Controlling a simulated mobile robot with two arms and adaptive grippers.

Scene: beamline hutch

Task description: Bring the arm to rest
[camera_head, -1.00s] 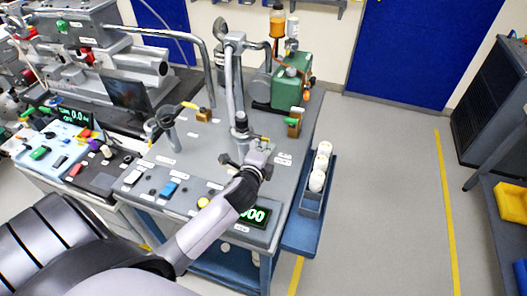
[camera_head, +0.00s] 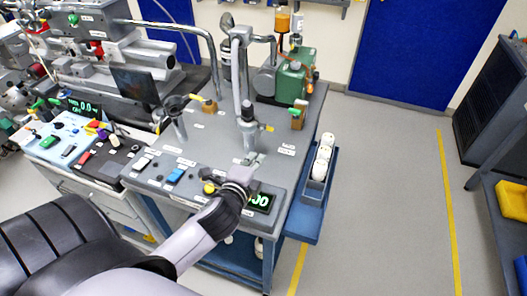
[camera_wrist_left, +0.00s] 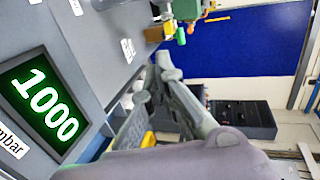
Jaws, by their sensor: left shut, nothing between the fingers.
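My left arm comes in from the lower left in the head view. Its gripper (camera_head: 252,158) is shut and empty above the grey bench top (camera_head: 215,140), in front of the upright metal post. The wrist partly covers a green-lit display (camera_head: 261,201). In the left wrist view the gripper (camera_wrist_left: 163,62) points away over the bench edge, and the display (camera_wrist_left: 45,103) reads 1000, with "mbar" on its label. My right gripper is not in view.
A green pump (camera_head: 294,82) stands at the bench's back. A blue side tray with white cylinders (camera_head: 321,162) hangs at its right. Handles and a metal pipe (camera_head: 240,85) rise from the bench. Open floor (camera_head: 385,190) lies to the right, before a yellow-bin shelf (camera_head: 513,200).

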